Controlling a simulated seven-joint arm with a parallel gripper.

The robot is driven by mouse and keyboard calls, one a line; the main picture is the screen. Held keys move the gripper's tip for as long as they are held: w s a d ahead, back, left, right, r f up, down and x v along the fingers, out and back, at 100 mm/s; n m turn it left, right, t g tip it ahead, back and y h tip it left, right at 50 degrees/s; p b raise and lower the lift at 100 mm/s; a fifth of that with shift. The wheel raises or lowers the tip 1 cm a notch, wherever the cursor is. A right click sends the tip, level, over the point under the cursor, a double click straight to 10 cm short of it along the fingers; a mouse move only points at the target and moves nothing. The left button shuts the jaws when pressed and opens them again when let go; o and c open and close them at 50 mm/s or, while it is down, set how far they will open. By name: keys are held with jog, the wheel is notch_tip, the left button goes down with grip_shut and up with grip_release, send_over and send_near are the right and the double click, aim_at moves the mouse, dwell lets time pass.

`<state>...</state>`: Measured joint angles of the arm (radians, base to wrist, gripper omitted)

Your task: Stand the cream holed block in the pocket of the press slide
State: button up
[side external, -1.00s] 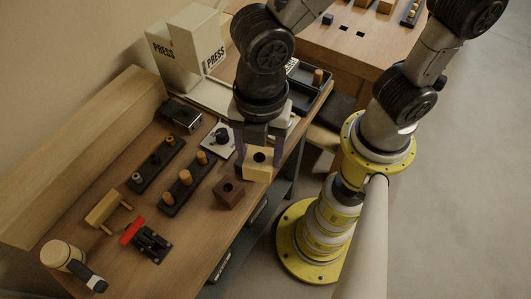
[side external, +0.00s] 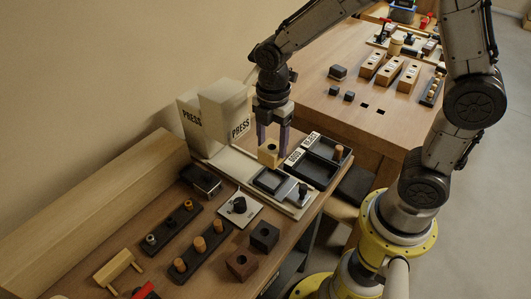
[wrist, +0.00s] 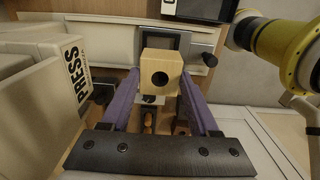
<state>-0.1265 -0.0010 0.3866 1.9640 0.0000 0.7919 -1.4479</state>
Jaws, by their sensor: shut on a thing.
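My gripper (side external: 272,143) is shut on the cream holed block (side external: 268,153), with a purple finger on either side. In the wrist view the cream block (wrist: 161,73) hangs between the fingers, its dark round hole facing the camera. The press slide (side external: 292,207) is a pale plate with a dark-framed pocket (side external: 270,180) and a black knob. In the side view the block is just behind the pocket; its height above the slide is hard to tell. In the wrist view the block partly covers the pocket (wrist: 161,40), whose visible part looks empty.
The white press (side external: 215,115) stands close to the left of my gripper. A black divided tray (side external: 320,162) with label plates lies to the right. A dark holed block (side external: 264,236) and a brown holed block (side external: 241,263) sit near the front edge. Dark peg racks (side external: 203,250) lie to the left.

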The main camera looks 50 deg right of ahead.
jog(key=shift+f, duration=3.05)
jog(key=shift+f, duration=1.1)
jog(key=o, duration=1.4)
jog(key=shift+o, duration=0.4)
jog(key=shift+r, duration=0.15)
jog(key=shift+r, duration=3.4)
